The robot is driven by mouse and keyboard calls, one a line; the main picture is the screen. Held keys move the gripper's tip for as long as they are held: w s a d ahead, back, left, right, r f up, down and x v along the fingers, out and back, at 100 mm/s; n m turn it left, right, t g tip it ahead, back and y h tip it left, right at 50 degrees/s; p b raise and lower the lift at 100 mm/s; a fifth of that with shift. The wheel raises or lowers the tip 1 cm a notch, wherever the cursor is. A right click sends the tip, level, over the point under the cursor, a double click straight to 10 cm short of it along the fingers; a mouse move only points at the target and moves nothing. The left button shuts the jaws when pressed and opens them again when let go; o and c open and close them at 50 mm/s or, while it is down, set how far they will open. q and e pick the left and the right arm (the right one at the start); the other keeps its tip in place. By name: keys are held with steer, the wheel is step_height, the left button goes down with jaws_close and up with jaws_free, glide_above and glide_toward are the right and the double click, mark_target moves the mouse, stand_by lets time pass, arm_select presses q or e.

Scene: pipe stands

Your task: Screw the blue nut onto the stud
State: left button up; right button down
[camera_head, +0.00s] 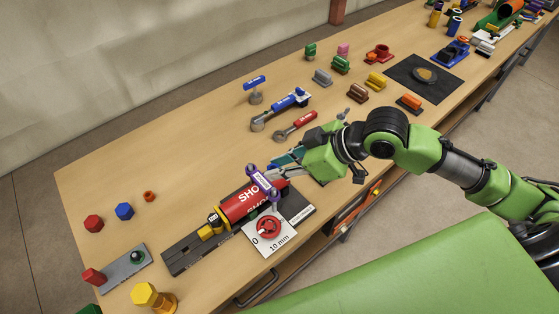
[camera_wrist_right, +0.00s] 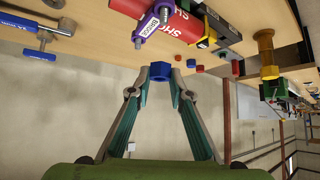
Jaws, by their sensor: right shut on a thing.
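My right gripper (camera_head: 274,172) reaches in over the table beside the red cylinder and the purple clamp. In the right wrist view its two fingers (camera_wrist_right: 158,78) are closed on a blue nut (camera_wrist_right: 160,71), held at the fingertips. The held nut cannot be made out in the head view. Another blue hexagonal piece (camera_head: 124,211) lies on the table at the left, between a red one and a small orange one. A grey plate (camera_head: 122,270) at the front left carries a dark green round part and a red block. I cannot tell which part is the stud. My left gripper is not in view.
The red cylinder (camera_head: 238,206) lies on a dark rail (camera_head: 185,259), with the purple clamp (camera_head: 263,183) across it. A white dial card (camera_head: 268,238) is in front. Blue (camera_head: 281,109) and red (camera_head: 297,125) wrenches lie behind.

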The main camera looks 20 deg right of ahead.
steer(key=shift+a, duration=0.1)
steer(key=shift+r+p, duration=0.15)
steer(key=shift+p, duration=0.25)
steer(key=shift+f, duration=0.35)
step_height(320, 180, down, 4)
steer(key=shift+r+b, duration=0.2)
steer(key=shift+b, duration=1)
steer(key=shift+f+b, duration=0.3)
steer(key=shift+f, duration=0.3)
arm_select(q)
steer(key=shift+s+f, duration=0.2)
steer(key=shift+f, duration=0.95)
arm_select(e)
steer(key=shift+f, duration=0.15)
arm_select(q)
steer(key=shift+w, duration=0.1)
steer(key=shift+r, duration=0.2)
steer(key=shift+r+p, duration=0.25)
steer(key=shift+p, duration=0.2)
